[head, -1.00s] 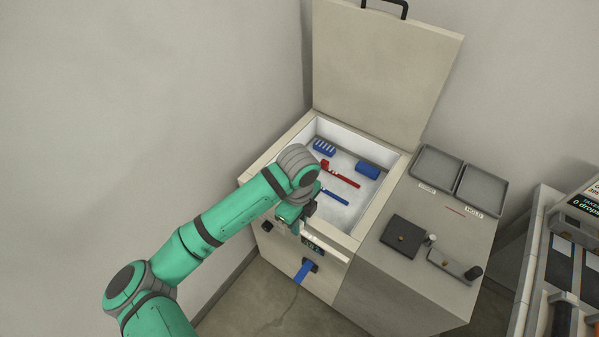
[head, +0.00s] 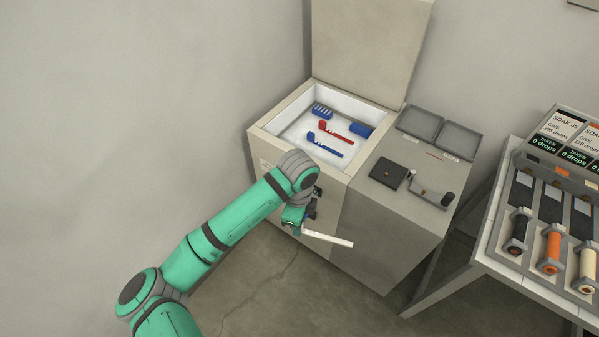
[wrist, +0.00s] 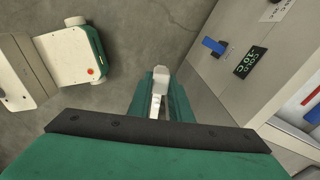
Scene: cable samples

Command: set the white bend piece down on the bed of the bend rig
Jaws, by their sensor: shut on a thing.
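My gripper (head: 301,229) is shut on the white bend piece (head: 330,239), a thin pale strip sticking out to the right. It holds the strip in the air above the floor, in front of the cold chest. In the wrist view the piece (wrist: 160,80) stands between the fingers, seen nearly end-on. On the grey top right of the chest lie a dark square plate (head: 387,172) with a small knob and a grey bracket (head: 426,193) with a black knob. I cannot tell for sure which of these is the bend rig. My gripper is apart from both.
The cold chest (head: 258,150) stands open, its lid (head: 370,50) raised; red and blue tools lie inside. Two empty grey trays (head: 421,122) sit behind the plate. A table (head: 500,262) with spools and signs stands at right. Open floor lies between.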

